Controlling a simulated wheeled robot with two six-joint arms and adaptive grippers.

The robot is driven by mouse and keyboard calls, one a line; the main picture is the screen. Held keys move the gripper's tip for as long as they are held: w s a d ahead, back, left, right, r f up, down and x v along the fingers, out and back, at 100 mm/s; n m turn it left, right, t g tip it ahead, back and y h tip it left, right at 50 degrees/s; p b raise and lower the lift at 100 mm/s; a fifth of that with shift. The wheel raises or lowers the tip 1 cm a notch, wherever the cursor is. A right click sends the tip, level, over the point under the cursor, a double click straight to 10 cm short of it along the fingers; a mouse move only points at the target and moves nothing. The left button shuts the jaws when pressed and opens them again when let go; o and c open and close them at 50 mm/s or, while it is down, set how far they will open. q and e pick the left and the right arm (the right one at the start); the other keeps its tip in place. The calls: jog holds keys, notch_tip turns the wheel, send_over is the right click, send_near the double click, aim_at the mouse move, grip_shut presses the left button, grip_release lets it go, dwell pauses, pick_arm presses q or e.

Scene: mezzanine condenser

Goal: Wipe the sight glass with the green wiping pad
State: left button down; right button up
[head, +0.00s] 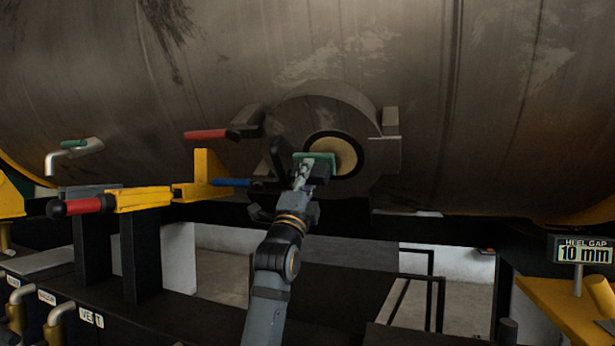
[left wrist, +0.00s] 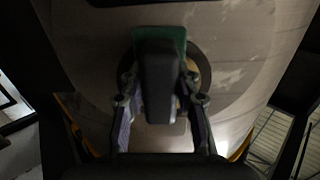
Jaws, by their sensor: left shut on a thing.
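The sight glass (head: 345,157) is a round tan disc with a dark ring, set in a thick round flange on the big tank. My left gripper (head: 303,175) is in front of its left part and is shut on the green wiping pad (head: 318,157). The pad hides the upper left of the glass in the head view. In the left wrist view the green pad (left wrist: 181,42) shows behind the dark block between the fingers (left wrist: 160,95). I cannot tell whether the pad touches the glass. My right gripper is not in view.
A red-handled lever (head: 206,134) and a blue-handled lever (head: 230,182) stick out left of the flange. A yellow bar with a red grip (head: 82,206) lies further left. A dark rail runs below the tank.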

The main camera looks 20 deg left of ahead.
pick_arm(q)
jog(key=shift+w+r+p, duration=0.45)
jog(key=shift+p, duration=0.05)
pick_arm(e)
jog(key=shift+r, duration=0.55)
pick_arm(q)
jog(key=shift+s+d+f, duration=0.1)
jog(key=shift+d+f, duration=0.1)
jog(key=shift+d, duration=1.1)
jog(key=shift+s+a+f, duration=0.1)
jog(key=shift+a, duration=0.1)
jog(key=shift+d, duration=0.1)
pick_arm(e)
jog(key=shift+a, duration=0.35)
pick_arm(q)
jog(key=shift+n, duration=0.3)
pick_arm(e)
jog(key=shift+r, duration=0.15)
